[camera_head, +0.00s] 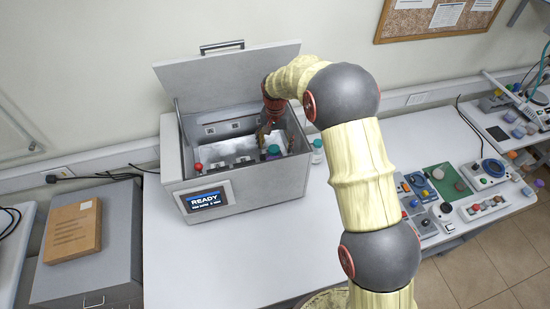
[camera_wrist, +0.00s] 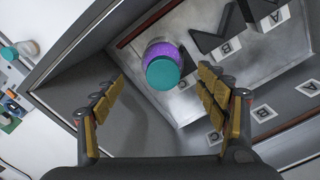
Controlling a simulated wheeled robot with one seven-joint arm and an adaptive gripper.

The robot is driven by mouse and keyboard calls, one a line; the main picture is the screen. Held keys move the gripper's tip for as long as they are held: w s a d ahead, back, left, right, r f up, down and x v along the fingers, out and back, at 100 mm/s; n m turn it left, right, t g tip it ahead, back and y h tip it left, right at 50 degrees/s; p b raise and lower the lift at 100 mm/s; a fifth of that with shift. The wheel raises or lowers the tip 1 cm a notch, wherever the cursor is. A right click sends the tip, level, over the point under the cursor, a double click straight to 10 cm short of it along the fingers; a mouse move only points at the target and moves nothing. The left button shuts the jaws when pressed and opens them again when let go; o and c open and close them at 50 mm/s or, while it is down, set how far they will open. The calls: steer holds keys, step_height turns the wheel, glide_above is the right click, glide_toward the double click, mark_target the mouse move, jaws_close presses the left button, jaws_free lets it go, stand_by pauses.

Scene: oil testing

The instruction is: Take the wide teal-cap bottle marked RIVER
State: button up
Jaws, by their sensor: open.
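A wide bottle with a teal cap and a purple body (camera_wrist: 160,53) stands inside the open machine, near its right inner wall; its teal cap also shows in the head view (camera_head: 273,149). No RIVER marking is readable on it. My gripper (camera_wrist: 161,76) is open and empty above the machine, its fingers on either side of the view of the cap, not visibly touching it. In the head view the fingers are small and partly dark against the machine. Another teal-capped bottle (camera_head: 317,144) stands outside, right of the machine; its marking is unreadable too.
The grey machine (camera_head: 240,192) has its lid (camera_head: 228,70) raised and a screen reading READY (camera_head: 207,199). A red knob (camera_head: 198,167) sits at its front left. Panels marked A and B line its interior. Several small devices and parts crowd the right table. The table front is clear.

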mark_target(274, 156)
steer(key=shift+s+a+f+p, duration=0.15)
steer(key=shift+f+p, duration=0.5)
steer(key=shift+f, duration=1.1)
steer(key=shift+w+a+f+p, duration=0.1)
steer(key=shift+f+p, duration=0.5)
steer(key=shift+f, duration=1.15)
steer(key=shift+c, duration=0.4)
steer(key=c, duration=1.5)
steer(key=shift+c, duration=0.3)
